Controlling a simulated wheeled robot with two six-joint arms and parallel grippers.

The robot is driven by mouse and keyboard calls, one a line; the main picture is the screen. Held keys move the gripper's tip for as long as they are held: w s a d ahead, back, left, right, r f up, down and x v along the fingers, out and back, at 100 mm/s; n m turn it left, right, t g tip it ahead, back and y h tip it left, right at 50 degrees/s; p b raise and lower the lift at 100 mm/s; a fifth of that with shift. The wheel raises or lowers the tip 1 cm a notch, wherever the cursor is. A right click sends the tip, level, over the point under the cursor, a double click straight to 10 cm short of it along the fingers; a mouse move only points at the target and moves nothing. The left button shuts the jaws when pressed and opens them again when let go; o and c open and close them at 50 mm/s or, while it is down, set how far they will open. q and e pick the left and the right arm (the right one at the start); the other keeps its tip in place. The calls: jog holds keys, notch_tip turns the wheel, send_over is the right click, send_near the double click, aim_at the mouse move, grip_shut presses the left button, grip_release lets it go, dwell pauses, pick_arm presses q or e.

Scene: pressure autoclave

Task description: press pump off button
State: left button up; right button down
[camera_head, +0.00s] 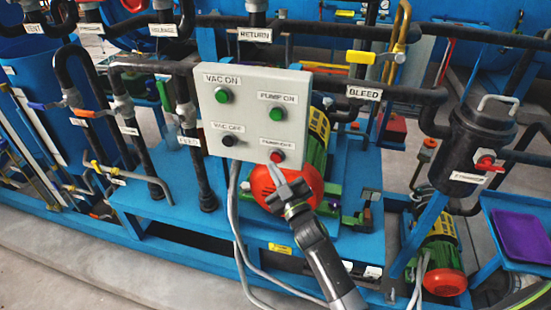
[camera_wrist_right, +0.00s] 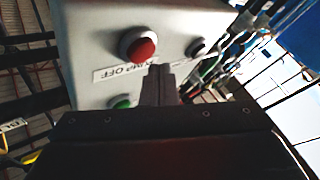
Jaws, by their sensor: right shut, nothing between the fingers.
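The white control box (camera_head: 235,95) carries several buttons. The red pump off button (camera_head: 277,156) is at its lower right in the head view, with the "PUMP OFF" label just above it, partly hard to read. The green pump on button (camera_head: 276,114) is above it. My right gripper (camera_head: 276,172) is shut and empty, its tips just below the red button. In the right wrist view the red button (camera_wrist_right: 138,46) stands out from the box, left of and beyond the shut fingertips (camera_wrist_right: 158,72). I cannot tell whether they touch the panel. My left gripper is not in view.
A green vac on button (camera_head: 222,95) and a dark vac off button (camera_head: 228,140) sit on the box's left side. A red-orange and green motor (camera_head: 318,150) is behind my right gripper. Grey cables (camera_head: 236,220) hang below the box. Pipes surround it.

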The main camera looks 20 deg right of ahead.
jog(key=s+a+p, duration=0.1)
jog(key=s, duration=0.1)
jog(key=s+a+p, duration=0.1)
jog(key=s+p, duration=0.1)
jog(key=shift+a, duration=0.4)
dwell(0.6)
